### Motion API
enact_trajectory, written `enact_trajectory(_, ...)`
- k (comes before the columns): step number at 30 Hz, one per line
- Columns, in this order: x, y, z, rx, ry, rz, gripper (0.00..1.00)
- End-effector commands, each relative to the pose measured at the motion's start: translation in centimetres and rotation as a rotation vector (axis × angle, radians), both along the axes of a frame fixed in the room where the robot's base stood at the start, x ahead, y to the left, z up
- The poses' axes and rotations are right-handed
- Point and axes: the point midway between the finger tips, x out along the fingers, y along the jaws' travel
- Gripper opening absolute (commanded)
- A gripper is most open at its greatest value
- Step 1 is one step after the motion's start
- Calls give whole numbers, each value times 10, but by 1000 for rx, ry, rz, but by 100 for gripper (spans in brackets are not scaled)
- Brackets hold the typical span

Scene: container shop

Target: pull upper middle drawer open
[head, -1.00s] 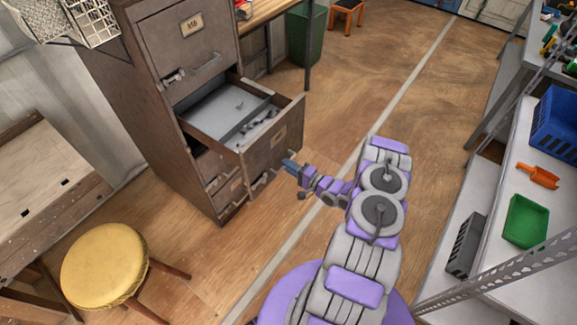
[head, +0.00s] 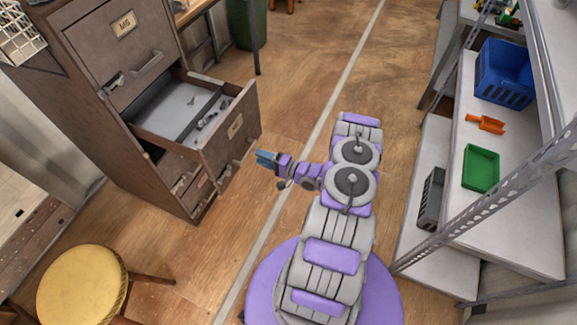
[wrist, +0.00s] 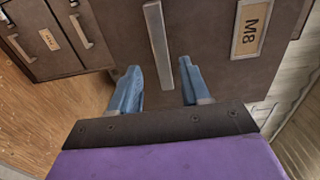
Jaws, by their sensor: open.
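The brown filing cabinet (head: 135,85) stands at left in the head view. Its upper middle drawer (head: 232,132) is pulled well out, showing a pale inside with a few small dark things. My gripper (head: 266,159) is just right of this drawer's front, apart from it. In the wrist view, my gripper (wrist: 158,84) has its two blue fingers spread with nothing between them. A drawer front with an M8 label (wrist: 250,28) and an upright-looking metal handle (wrist: 158,45) lies beyond the fingertips. The handle shows between the fingers, not gripped.
A yellow stool (head: 82,285) stands at lower left. A shelf (head: 510,215) with a blue crate (head: 503,72), a green tray (head: 480,168) and an orange scoop (head: 487,124) is at right. The wooden floor between cabinet and shelf is clear.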

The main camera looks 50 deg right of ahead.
Motion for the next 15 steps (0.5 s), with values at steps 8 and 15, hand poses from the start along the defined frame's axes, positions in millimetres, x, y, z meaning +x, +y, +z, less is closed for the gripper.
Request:
enact_trajectory(8, -59, -23, 0, 2, 2, -6, 47)
enact_trajectory(15, -99, -37, -1, 1, 1, -3, 47)
